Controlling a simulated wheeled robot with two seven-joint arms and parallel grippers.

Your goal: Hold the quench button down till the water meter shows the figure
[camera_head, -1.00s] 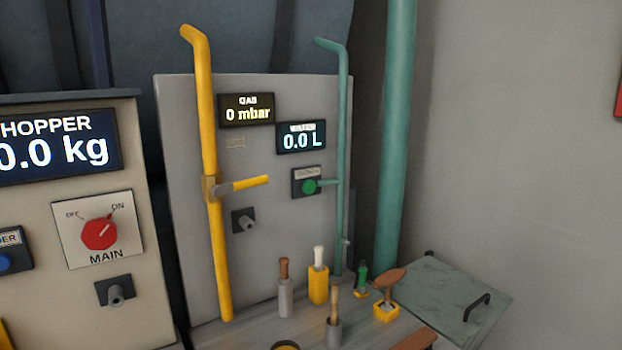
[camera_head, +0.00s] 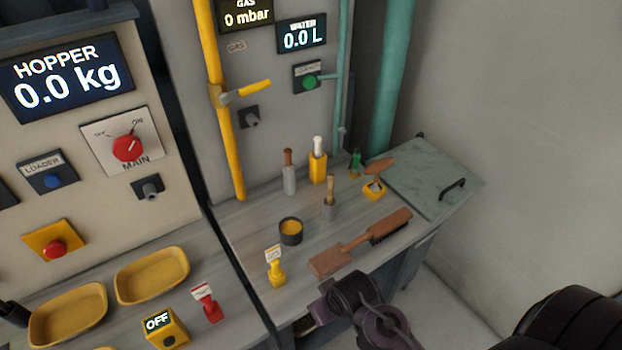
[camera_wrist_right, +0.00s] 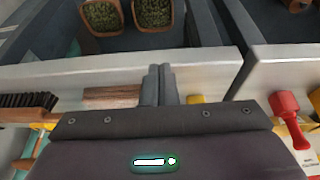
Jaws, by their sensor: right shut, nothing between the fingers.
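The quench button (camera_head: 309,83) is a green knob on a small dark plate on the grey panel, beside the thin teal pipe. Nothing touches it. The water meter (camera_head: 301,35) above it reads 0.0 L. In the right wrist view my right gripper (camera_wrist_right: 158,86) is shut and empty, over the bench's front edge. My right wrist also shows at the bottom of the head view, below the wooden brush and well away from the button; its fingertips are not clear there. My left gripper is not in view.
The bench holds a wooden brush (camera_head: 362,243), a dark cup (camera_head: 290,231), a yellow tagged stand (camera_head: 276,268) and several handled tools. A yellow gas pipe (camera_head: 222,130) with a lever stands left of the button. A greenish lid (camera_head: 425,178) lies right. The hopper display (camera_head: 68,76) reads 0.0 kg.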

